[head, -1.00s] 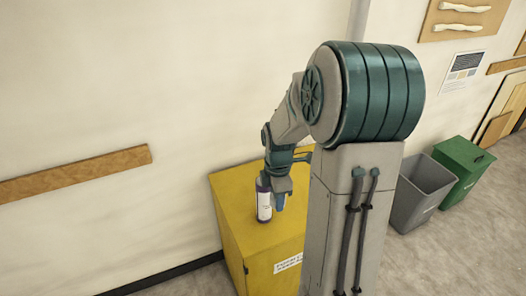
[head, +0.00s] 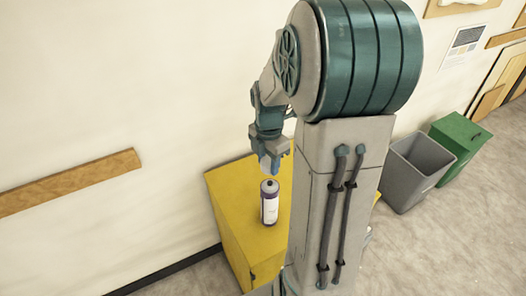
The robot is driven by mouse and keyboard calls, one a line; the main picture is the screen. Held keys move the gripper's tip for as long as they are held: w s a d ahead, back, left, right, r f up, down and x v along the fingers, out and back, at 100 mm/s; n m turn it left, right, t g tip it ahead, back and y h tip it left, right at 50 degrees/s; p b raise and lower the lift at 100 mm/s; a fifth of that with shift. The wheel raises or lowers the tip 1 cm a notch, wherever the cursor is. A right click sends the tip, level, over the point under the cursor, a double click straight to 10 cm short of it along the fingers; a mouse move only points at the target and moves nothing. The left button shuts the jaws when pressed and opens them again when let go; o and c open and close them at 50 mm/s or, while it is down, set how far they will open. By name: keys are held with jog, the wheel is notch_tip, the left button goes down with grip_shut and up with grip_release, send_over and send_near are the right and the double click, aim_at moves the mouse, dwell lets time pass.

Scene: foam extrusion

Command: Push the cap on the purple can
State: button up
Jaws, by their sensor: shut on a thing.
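The purple can (head: 269,204) stands upright on top of the yellow cabinet. It has a white label, purple bands and a grey domed top with no cap on it. My gripper (head: 270,168) is just above the can, pointing down, apart from it. It is shut on a small pale thing that looks like the cap; the fingers hide most of it.
The yellow cabinet (head: 229,191) has bare room on its top around the can. My column blocks the view of its right side. A grey open bin (head: 415,170) and a green lidded bin (head: 460,148) stand to the right. A wooden rail (head: 70,184) runs along the wall.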

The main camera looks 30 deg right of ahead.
aim_at(269, 184)
jog(key=shift+s+f+b, duration=0.25)
jog(key=shift+f+b, duration=0.05)
jog(key=shift+d+f, duration=0.15)
jog(key=shift+f, duration=0.2)
notch_tip(269, 184, down, 4)
jog(key=b, duration=0.4)
jog(key=shift+f, duration=0.5)
jog(key=shift+f, duration=0.15)
dwell(1.7)
jog(key=o, duration=1.5)
